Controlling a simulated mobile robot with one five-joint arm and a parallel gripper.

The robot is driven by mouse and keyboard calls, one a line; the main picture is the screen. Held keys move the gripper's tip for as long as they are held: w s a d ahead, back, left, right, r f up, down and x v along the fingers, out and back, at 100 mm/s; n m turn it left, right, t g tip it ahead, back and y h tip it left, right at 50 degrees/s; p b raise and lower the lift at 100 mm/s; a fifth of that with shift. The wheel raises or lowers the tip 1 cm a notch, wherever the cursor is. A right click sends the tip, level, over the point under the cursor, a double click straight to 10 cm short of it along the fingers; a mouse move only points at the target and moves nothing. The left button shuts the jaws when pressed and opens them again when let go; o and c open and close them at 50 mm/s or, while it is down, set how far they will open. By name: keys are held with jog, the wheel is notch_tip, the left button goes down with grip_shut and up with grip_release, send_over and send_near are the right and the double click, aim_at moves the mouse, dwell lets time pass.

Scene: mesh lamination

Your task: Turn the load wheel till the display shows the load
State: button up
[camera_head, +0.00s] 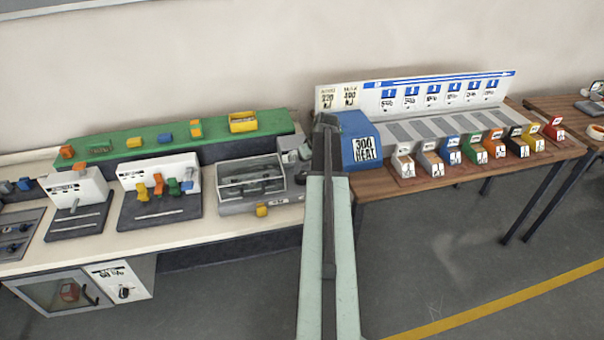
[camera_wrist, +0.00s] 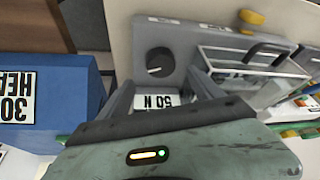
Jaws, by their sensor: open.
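In the wrist view, a dark round wheel (camera_wrist: 160,62) with a pale mark sits on the grey face of a machine (camera_wrist: 190,40). A white plate (camera_wrist: 157,101) with black characters, which look like 50 N, lies nearer my wrist; I cannot tell whether it is the display or a label. My gripper (camera_wrist: 158,84) is open, with its two fingers either side of this plate and pointing towards the wheel. Nothing shows between the fingers, and I cannot tell whether they touch the machine. In the head view, my arm hides much of this area beside the grey machine (camera_head: 237,207).
A blue block (camera_head: 361,152) reading 300 HEAT stands right of my arm; it also shows in the wrist view (camera_wrist: 62,85). A grey tray with a clear-sided box lies beside the wheel. Several coloured blocks line the wooden table (camera_head: 480,183). Open floor lies in front.

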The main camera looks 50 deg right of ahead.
aim_at(302, 175)
jog(key=b+x, duration=0.7)
jog(key=x, duration=0.1)
jog(key=shift+w, duration=0.1)
jog(key=shift+r, duration=0.1)
